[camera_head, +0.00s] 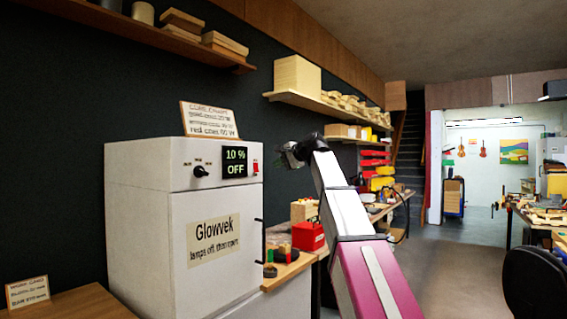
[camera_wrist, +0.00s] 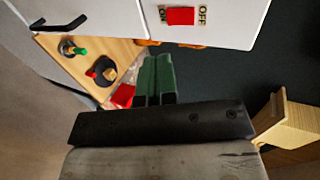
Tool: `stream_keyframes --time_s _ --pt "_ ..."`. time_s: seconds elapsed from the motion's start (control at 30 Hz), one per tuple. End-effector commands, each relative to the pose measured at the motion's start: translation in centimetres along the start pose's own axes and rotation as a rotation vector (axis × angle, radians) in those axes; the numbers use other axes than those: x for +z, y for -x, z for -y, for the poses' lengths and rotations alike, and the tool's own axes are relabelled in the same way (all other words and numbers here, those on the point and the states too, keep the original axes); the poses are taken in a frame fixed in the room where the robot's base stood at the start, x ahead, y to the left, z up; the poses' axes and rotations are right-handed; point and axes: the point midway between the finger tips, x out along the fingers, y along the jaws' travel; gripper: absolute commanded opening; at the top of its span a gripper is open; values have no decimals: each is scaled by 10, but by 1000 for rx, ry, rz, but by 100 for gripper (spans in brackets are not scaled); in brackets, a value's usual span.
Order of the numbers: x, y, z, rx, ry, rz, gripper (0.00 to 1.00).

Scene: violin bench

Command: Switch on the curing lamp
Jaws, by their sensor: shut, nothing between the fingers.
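The curing lamp is a white cabinet (camera_head: 150,215) labelled "Glowvek". Its dark display (camera_head: 236,162) reads "10 % OFF" in green. A black dial (camera_head: 201,171) sits left of the display and a small red switch (camera_head: 256,165) to its right. In the wrist view the red switch (camera_wrist: 180,16) lies between the words "ON" and "OFF", on the white panel (camera_wrist: 225,32). My gripper (camera_head: 285,158) is to the right of the cabinet's top, apart from the switch. In the wrist view its green fingers (camera_wrist: 155,62) are shut and empty, a little below the switch.
A chart card (camera_head: 209,119) stands on the cabinet, its text mostly too small to read. Another card (camera_head: 27,291) stands at lower left. A black door handle (camera_head: 263,255) projects at the cabinet's right. A bench with a red box (camera_head: 308,237) and small bottles lies beyond. Shelves (camera_head: 325,107) line the wall.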

Motion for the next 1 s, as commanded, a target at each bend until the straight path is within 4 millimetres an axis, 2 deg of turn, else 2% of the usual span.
stream_keyframes --time_s 0.1,0.3,0.5,0.7,1.0 --pt "0 -25 0 1 0 2 0" --pt "-1 -61 2 2 0 1 0" --pt "-1 -82 10 0 0 0 0" --pt "0 -90 11 1 0 0 0" --pt "0 -90 11 0 0 0 0"
